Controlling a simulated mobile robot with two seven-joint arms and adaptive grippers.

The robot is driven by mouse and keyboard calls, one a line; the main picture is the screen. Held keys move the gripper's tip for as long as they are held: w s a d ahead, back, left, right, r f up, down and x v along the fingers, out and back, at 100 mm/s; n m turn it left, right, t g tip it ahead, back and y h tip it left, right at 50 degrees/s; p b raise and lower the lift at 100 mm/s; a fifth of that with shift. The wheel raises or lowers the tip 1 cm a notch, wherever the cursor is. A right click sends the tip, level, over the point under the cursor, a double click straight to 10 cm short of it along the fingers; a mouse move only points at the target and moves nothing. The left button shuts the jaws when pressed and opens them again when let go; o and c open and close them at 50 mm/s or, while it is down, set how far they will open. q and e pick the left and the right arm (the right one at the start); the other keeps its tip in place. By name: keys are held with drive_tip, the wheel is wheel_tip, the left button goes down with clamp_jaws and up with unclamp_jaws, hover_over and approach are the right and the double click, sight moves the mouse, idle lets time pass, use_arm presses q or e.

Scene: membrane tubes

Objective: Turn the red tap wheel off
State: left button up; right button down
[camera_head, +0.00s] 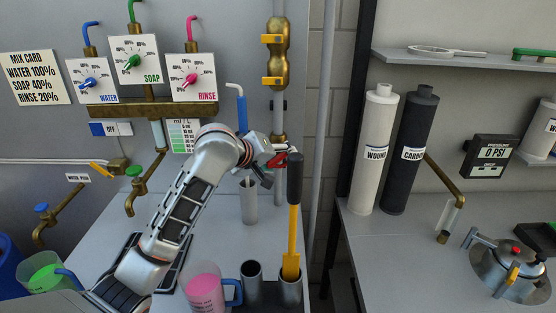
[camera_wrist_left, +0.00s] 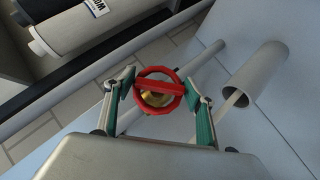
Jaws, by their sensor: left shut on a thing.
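The red tap wheel (camera_wrist_left: 159,87) is a ring with a crossbar over a brass hub, in the middle of the left wrist view. In the head view, a small part of the red wheel (camera_head: 284,153) shows on the vertical pipe, mostly hidden by my gripper. My left gripper (camera_head: 268,163) is at the wheel. In the left wrist view my left gripper (camera_wrist_left: 161,84) has its two green-padded fingers on opposite sides of the wheel's rim, shut on it. My right gripper is not in view.
A grey tube (camera_head: 248,205) stands below my gripper. A pink-filled jug (camera_head: 204,289) and a metal cup (camera_head: 251,283) stand in front. The brass valve (camera_head: 276,54) is above on the pipe.

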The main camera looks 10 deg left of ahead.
use_arm(q)
drive_tip(key=m+g+y, duration=0.1)
drive_tip(key=m+y, duration=0.1)
drive_tip(key=y, duration=0.2)
drive_tip(key=shift+m+g+y, duration=0.5)
drive_tip(key=shift+m+y, duration=0.2)
drive_tip(key=shift+y, duration=0.3)
drive_tip(key=o, duration=0.9)
